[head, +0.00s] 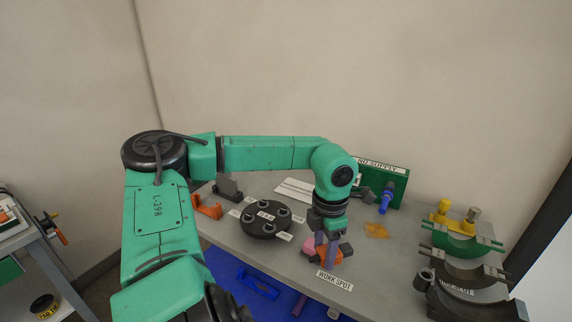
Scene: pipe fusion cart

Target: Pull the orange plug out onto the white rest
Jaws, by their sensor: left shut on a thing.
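My left gripper (325,246) points down at the front middle of the grey bench, by the WORK SPOT label. It is shut on an orange piece (334,257), which looks like the orange plug; the fingers hide much of it. A pink piece (310,247) and dark block parts sit right beside it, and I cannot tell whether the plug is still seated in them. A flat white piece (293,187), perhaps the white rest, lies at the back of the bench, partly behind my arm. My right gripper is out of view.
A round black holder (265,220) stands left of the gripper, with an orange bracket (206,208) beyond it. A green supply box (396,184) with a blue plug (386,199) stands behind right. Clamp shells (465,245) stand at the right. A translucent orange sheet (377,231) lies between.

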